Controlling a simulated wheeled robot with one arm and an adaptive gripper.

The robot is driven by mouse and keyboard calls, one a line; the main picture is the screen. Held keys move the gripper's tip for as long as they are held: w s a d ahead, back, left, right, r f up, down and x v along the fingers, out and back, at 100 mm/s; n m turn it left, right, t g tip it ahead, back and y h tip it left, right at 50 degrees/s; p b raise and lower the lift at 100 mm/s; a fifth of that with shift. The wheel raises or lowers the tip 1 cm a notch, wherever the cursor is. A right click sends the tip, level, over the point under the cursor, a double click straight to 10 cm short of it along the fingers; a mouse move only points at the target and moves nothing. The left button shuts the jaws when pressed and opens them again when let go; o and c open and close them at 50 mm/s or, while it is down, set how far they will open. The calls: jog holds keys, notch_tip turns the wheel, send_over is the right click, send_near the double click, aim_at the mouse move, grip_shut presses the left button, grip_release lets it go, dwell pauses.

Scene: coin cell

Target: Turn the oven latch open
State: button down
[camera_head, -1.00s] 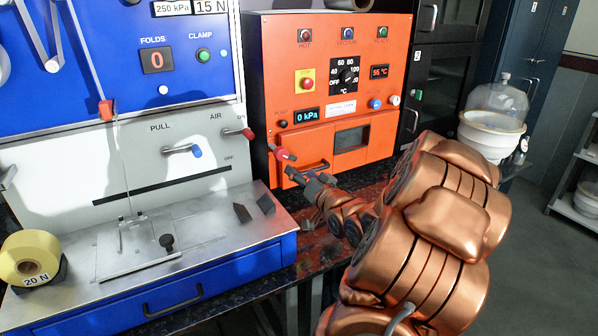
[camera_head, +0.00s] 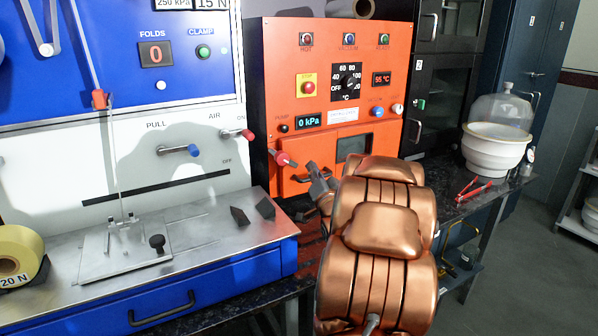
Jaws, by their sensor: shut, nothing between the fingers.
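The orange oven (camera_head: 285,80) stands in the middle, its door closed with a dark window (camera_head: 353,147). A red latch lever (camera_head: 283,158) sits at the left edge of the door, slanting down to the right. My copper arm hides the lower right of the oven.
A blue and white fold tester (camera_head: 60,180) with a metal deck stands close on the left. A glass desiccator (camera_head: 495,145) and red tongs (camera_head: 472,190) are on the dark bench (camera_head: 445,204) at right. A black cabinet (camera_head: 438,100) stands behind.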

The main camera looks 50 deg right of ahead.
aim_at(293, 152)
jog(key=p+x, duration=0.1)
jog(key=x, duration=0.9)
jog(key=shift+r, duration=0.1)
jog(key=shift+w+a+f, duration=0.2)
jog(key=shift+a+f, duration=0.4)
jog(key=shift+f, duration=0.2)
jog(key=shift+w+a+f, duration=0.15)
jog(key=shift+a+f, duration=0.45)
jog(key=shift+f, duration=0.2)
jog(key=shift+s+d, duration=0.1)
